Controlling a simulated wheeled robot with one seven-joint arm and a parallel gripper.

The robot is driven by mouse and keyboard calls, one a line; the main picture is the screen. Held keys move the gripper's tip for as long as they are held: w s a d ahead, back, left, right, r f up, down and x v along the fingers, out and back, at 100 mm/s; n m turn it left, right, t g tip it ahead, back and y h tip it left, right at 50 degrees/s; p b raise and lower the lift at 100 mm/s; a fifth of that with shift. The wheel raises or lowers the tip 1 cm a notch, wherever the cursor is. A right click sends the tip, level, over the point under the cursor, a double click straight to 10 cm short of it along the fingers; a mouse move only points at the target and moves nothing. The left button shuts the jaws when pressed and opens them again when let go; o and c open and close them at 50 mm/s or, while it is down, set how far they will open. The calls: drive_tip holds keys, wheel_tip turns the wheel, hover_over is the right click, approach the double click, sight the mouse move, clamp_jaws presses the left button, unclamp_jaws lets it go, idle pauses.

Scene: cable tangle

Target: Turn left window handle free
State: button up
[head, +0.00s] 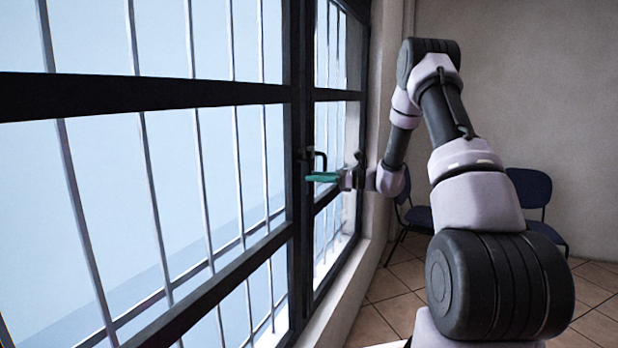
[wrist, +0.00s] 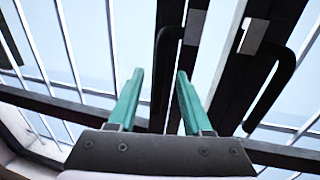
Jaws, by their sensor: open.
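The left window handle (head: 320,158) is a black bent lever on the dark window frame in the head view. In the wrist view the left handle (wrist: 163,80) hangs downward from a pale mount, and its bar shows between my fingertips. My gripper (head: 322,177) has teal fingers and is at the handle's lower part in the head view. In the wrist view my gripper (wrist: 160,74) is open, one finger on each side of the bar. I see no clear contact, and I cannot tell how deep the bar sits between the fingers.
A second black handle (wrist: 270,95) with a pale mount (wrist: 253,37) is to the right in the wrist view. Barred window panes fill the left of the head view. Blue chairs (head: 530,190) stand by the back wall on the tiled floor (head: 400,283).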

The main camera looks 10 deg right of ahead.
drive_tip(key=shift+x, duration=1.25)
drive_tip(key=shift+s, duration=0.1)
clamp_jaws()
idle(0.4)
